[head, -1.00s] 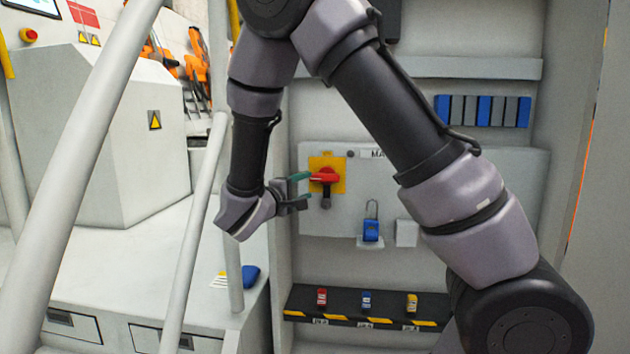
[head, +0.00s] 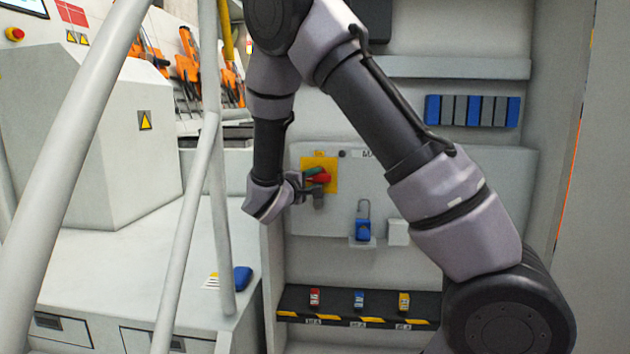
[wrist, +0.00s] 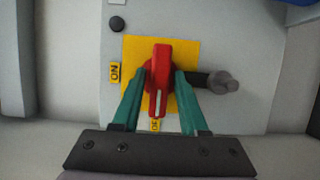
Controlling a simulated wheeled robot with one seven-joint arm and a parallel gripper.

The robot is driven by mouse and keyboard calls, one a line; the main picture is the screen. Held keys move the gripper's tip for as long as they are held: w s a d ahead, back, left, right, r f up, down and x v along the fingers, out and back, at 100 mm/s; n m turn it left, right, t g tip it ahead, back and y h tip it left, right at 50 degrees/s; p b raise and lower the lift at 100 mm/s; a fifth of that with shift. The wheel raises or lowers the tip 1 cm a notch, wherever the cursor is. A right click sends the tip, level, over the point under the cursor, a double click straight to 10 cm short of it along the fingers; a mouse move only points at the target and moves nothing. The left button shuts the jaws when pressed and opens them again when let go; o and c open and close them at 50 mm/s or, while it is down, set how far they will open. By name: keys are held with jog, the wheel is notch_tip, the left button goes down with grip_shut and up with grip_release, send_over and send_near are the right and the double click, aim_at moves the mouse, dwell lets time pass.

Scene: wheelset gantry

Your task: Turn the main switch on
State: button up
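The main switch is a red rotary handle (wrist: 160,85) on a yellow plate (wrist: 188,50); the handle (head: 321,178) also shows in the head view, partly behind my gripper. In the wrist view it points down toward a partly hidden yellow label (wrist: 155,126). A yellow "ON" label (wrist: 115,73) is left of the plate. My gripper (head: 313,184) is at the switch, with one green finger on each side of the handle. Yellow plate shows between fingers and handle, so the gripper looks open around it. Contact at the fingertips cannot be told.
A grey peg (wrist: 222,82) sticks out beside the switch. A blue padlock (head: 363,229) hangs right of it on the panel. A shelf (head: 385,308) below holds red, blue and yellow items. White railing posts (head: 215,150) stand left of my arm.

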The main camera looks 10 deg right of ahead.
grip_shut()
dwell(1.2)
